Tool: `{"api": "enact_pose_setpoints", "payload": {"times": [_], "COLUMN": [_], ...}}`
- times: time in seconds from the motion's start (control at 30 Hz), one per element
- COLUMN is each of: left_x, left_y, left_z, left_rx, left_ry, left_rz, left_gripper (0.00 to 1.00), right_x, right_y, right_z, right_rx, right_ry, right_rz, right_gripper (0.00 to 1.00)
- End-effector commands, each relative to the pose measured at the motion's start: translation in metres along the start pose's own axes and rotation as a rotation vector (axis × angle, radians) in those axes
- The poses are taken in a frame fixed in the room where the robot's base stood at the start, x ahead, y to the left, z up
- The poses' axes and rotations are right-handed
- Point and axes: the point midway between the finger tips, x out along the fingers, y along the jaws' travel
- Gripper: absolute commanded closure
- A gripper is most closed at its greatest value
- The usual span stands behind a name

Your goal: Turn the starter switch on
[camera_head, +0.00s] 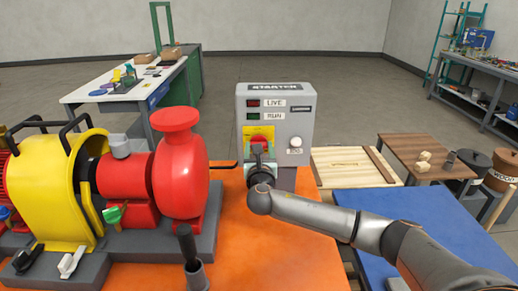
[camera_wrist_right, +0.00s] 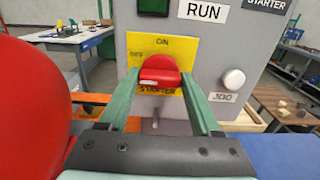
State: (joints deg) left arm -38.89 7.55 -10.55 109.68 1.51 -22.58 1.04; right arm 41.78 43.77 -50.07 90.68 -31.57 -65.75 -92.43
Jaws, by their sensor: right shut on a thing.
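The grey starter box (camera_head: 303,125) stands on the orange bench, with a red LIVE lamp and a dark green RUN lamp on its face. Its red starter switch (camera_wrist_right: 160,72) sits on a yellow plate (camera_wrist_right: 135,48) with an ON mark at the top and another mark at the left. My right gripper (camera_wrist_right: 160,78) reaches the box from the front, its green fingers on both sides of the red switch handle, shut on it. In the head view my right gripper (camera_head: 260,158) covers the lower part of the switch. I cannot tell the handle's exact turn. My left gripper is out of view.
A red pump (camera_head: 180,175) with a yellow guard (camera_head: 62,190) stands left of the box. A dark upright handle (camera_head: 189,245) rises from the bench front. A white push button (camera_wrist_right: 234,79) is right of the switch. A blue surface (camera_head: 420,225) lies at the right.

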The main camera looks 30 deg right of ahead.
Motion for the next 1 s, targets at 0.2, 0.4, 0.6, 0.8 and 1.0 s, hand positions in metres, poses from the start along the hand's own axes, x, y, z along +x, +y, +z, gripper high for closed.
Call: {"api": "enact_pose_setpoints", "payload": {"times": [0.2,0.4,0.6,0.8,1.0], "left_x": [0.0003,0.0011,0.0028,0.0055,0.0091], "left_y": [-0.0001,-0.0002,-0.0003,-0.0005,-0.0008], "left_z": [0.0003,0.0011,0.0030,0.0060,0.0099], "left_rx": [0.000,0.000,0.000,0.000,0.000], "left_ry": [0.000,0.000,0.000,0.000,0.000], "left_rz": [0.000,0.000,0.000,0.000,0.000], "left_gripper": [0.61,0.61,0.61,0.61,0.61], "right_x": [-0.0001,-0.0002,-0.0003,-0.0004,-0.0004], "right_y": [-0.0005,-0.0006,-0.0006,-0.0007,-0.0007], "right_z": [-0.0008,-0.0012,-0.0019,-0.0025,-0.0033], "right_rx": [0.024,0.113,0.273,0.463,0.653], "right_ry": [0.001,0.001,0.002,0.002,0.002], "right_rz": [-0.002,-0.002,-0.002,-0.001,-0.001], "right_gripper": [0.91,0.91,0.91,0.91,0.91]}}
